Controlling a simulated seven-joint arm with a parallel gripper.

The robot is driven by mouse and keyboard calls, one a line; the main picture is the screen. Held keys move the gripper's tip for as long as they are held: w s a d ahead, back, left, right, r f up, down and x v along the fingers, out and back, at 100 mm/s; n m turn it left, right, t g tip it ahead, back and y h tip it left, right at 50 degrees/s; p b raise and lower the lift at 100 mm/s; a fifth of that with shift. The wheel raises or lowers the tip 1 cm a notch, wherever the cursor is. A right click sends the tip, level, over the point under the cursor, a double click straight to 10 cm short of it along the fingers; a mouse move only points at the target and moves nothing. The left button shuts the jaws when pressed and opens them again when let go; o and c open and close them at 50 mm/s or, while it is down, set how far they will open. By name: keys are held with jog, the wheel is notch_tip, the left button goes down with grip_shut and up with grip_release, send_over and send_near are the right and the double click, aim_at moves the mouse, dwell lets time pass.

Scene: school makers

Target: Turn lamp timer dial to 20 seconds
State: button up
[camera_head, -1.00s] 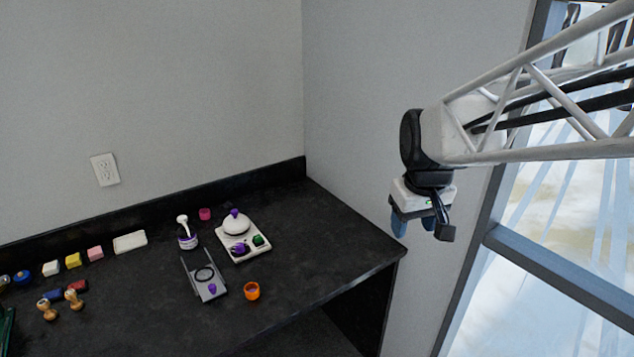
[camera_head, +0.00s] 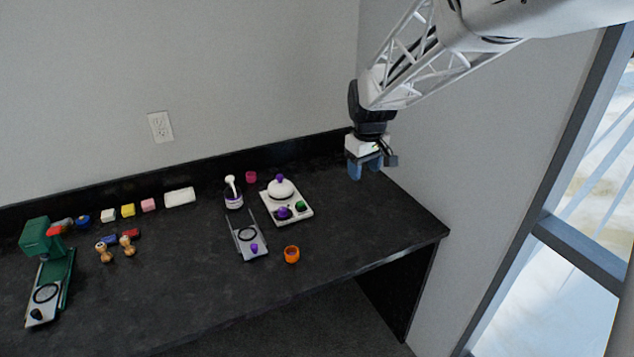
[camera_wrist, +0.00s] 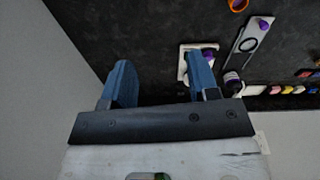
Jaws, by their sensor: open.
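A white device (camera_head: 293,217) with a flat base stands on the black table. It bears a white dome with a purple knob (camera_head: 281,178), a purple dial (camera_head: 283,213) and a green dial (camera_head: 300,206). I cannot tell which is the timer dial, and no markings are readable. My gripper (camera_head: 365,168) is open and empty, in the air to the right of the device and apart from it. In the wrist view the device (camera_wrist: 183,66) is partly hidden behind the right finger of my gripper (camera_wrist: 158,60).
A grey tray with a black ring (camera_head: 250,245) and an orange cup (camera_head: 291,254) stand in front of the device. A purple-banded bottle (camera_head: 233,198) and a pink cup (camera_head: 251,176) are at its left. A green press (camera_head: 45,265) stands far left. The right table end is clear.

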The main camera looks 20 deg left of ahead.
jog(key=w+a+f+n, duration=0.1)
jog(key=w+a+f, duration=0.1)
jog(key=a+f, duration=0.35)
jog(key=w+a+f+n, duration=0.2)
jog(key=w+a+f, duration=0.1)
jog(key=a, duration=0.6)
jog(key=n+g, duration=0.1)
jog(key=n, duration=0.1)
send_over(282, 209)
notch_tip(282, 209, down, 9)
jog(key=shift+w+r, duration=0.1)
jog(key=shift+f, duration=3.9)
jog(key=shift+c, duration=0.3)
jog(key=c, duration=0.9)
jog(key=shift+o, duration=0.2)
